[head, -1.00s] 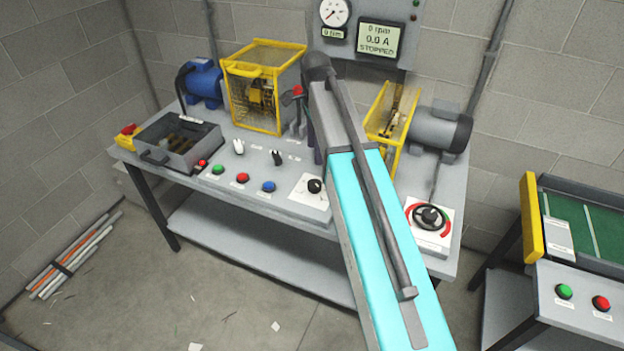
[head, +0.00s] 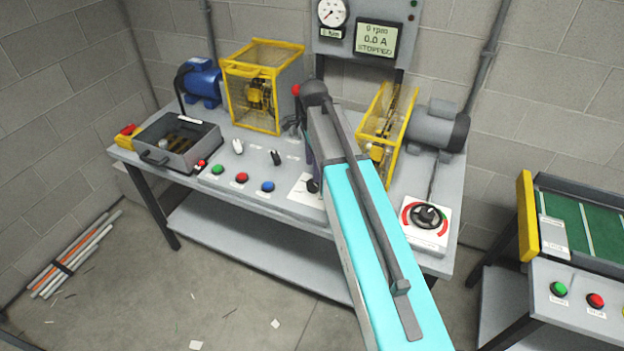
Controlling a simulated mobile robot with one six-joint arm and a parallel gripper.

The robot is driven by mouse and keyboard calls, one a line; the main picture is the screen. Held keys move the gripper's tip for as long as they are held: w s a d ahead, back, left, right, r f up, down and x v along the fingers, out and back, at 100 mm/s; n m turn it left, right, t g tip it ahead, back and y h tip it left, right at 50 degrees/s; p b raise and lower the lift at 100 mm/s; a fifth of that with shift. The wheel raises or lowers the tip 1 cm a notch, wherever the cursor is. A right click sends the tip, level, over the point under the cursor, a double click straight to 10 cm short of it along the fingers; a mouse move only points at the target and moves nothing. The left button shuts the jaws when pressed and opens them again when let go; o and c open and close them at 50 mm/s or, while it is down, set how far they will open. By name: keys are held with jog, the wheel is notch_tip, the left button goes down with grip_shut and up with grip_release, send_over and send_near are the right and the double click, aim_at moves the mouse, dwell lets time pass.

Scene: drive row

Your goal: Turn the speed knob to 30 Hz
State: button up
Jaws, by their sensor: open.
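A black knob (head: 313,186) on a white plate (head: 301,193) sits at the bench's front, partly hidden by my arm. A second black knob (head: 428,214) sits on a white plate with a red arc at the bench's right end. The scale markings are too small to read, so I cannot tell which is the speed knob. The display (head: 376,38) on the back panel reads 0 rpm, 0.0 A, STOPPED. My arm reaches up across the middle of the view, and my gripper is hidden behind it.
Green (head: 218,168), red (head: 242,177) and blue (head: 267,186) buttons and two small switches line the panel left of the arm. Yellow cages (head: 262,86) and motors stand behind. A conveyor (head: 590,228) stands at right. The floor in front is mostly clear.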

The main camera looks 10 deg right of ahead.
aim_at(313, 186)
jog(key=shift+f+p, duration=0.85)
jog(key=shift+f, duration=2.65)
jog(key=shift+c, duration=0.3)
jog(key=c, duration=1)
